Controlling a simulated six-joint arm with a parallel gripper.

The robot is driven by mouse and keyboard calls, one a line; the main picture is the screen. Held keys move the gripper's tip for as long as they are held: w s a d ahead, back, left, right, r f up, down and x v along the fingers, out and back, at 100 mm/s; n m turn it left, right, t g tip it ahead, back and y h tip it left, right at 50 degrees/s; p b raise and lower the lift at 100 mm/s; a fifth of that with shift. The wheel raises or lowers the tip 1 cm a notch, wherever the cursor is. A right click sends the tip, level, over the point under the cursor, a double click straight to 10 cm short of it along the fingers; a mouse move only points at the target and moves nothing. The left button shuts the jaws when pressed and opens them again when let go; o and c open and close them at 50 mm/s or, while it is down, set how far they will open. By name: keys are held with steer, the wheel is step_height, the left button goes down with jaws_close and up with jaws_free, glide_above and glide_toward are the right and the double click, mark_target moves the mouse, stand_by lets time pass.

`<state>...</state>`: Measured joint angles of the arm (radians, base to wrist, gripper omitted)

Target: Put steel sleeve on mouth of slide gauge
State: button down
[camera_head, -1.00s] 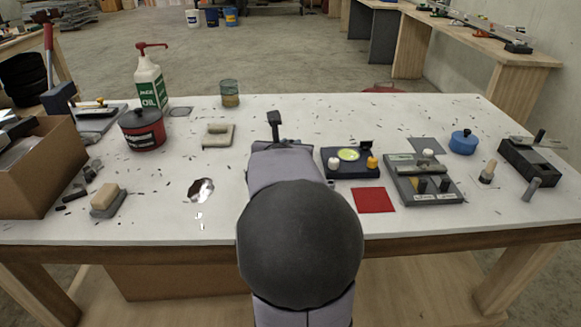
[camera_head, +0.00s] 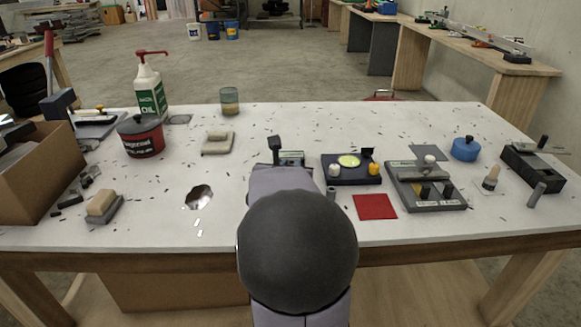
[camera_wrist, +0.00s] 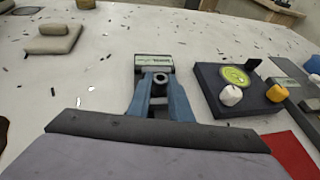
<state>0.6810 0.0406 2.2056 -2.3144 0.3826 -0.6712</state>
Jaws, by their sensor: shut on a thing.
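My gripper (camera_wrist: 161,92) shows in the wrist view with its two blue-grey fingers shut on a small grey hollow cylinder, which looks like the steel sleeve (camera_wrist: 160,78). The sleeve's round open end faces the wrist camera. Just beyond it is a small block with a pale green label (camera_wrist: 153,62); it may be the slide gauge, but I cannot be sure. The gripper hides its near part, so I cannot tell whether sleeve and block touch. In the head view the labelled block (camera_head: 292,158) shows behind my arm, which hides the fingers and sleeve.
A dark pad with a yellow-green disc (camera_head: 349,161) and a red square (camera_head: 375,207) lie right of my arm. Further right are a grey fixture (camera_head: 405,172), a blue pot (camera_head: 465,149) and a dark slotted block (camera_head: 520,165). A beige-topped block (camera_head: 217,142) lies left.

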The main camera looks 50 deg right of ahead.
steer(key=shift+f, duration=0.15)
steer(key=c, duration=1.6)
jaws_free()
steer(key=shift+r, duration=0.2)
steer(key=shift+r, duration=0.1)
steer(key=p+v, duration=0.3)
steer(key=v, duration=0.7)
steer(key=shift+a+r+p, duration=0.15)
steer(key=shift+r+p, duration=0.05)
steer(key=shift+p, duration=0.1)
steer(key=shift+p+v, duration=0.6)
steer(key=shift+v, duration=0.2)
steer(key=shift+s+f, duration=0.1)
steer(key=shift+f, duration=0.1)
